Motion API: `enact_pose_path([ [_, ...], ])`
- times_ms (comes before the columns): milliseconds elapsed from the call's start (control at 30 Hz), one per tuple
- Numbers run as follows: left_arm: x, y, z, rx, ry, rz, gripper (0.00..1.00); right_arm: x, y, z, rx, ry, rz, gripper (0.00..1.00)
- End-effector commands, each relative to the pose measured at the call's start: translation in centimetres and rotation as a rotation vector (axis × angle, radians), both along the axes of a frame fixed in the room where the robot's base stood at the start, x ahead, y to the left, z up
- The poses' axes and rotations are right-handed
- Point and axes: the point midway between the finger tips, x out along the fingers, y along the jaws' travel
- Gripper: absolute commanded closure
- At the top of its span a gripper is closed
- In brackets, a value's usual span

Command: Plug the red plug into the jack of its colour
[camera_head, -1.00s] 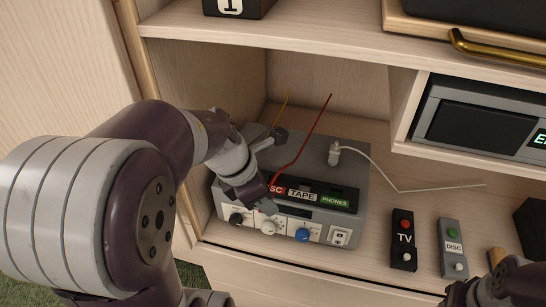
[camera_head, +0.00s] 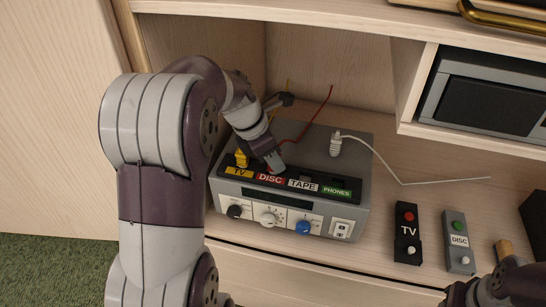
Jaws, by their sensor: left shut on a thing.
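A grey switch box (camera_head: 350,160) on the cabinet shelf has a dark label strip with TV in yellow, DISC in red (camera_head: 270,178), TAPE in white and PHONES in green. My left gripper (camera_head: 276,166) is shut over the box top, just behind the DISC label. A red cable (camera_head: 318,112) rises behind it; the red plug is hidden in the jaws. I cannot tell whether the plug touches a jack. A yellow plug (camera_head: 241,158) stands upright behind the TV label. My right arm shows at the lower right corner, its jaws unclear.
A white plug (camera_head: 335,146) stands at the back right of the box, its cable trailing right. A black TV remote (camera_head: 407,235) and a grey DISC remote (camera_head: 458,242) lie to the right. An upper shelf (camera_head: 330,22) overhangs the box.

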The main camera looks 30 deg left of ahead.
Motion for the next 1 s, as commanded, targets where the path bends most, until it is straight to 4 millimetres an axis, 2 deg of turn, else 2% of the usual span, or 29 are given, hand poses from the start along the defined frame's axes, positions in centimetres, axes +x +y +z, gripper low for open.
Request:
enact_pose_path([
  [67, 0.0, 0.0, -0.3, -0.001, 0.001, 0.001, 1.0, 0.0, 0.0, -0.1, 0.0, 0.0, 0.0, 0.57],
  [100, 0.0, 0.0, -0.3, -0.001, 0.001, 0.001, 0.58, 0.0, 0.0, -0.1, 0.0, 0.0, 0.0, 0.57],
  [167, 0.0, 0.0, -0.3, -0.001, 0.001, 0.001, 0.43, 0.0, 0.0, -0.1, 0.0, 0.0, 0.0, 0.57],
  [467, 0.0, 0.0, 0.1, 0.0, 0.0, 0.0, 0.43, 0.0, 0.0, 0.1, 0.0, 0.0, 0.0, 0.57],
  [800, -1.8, 1.6, 6.2, 0.0, -0.002, 0.002, 0.43, 0.0, 0.0, 2.6, 0.0, 0.0, 0.0, 0.57],
  [1000, -2.2, 1.9, 7.1, -0.001, 0.001, 0.001, 0.43, 0.0, 0.0, 2.8, 0.0, 0.0, 0.0, 0.57],
])
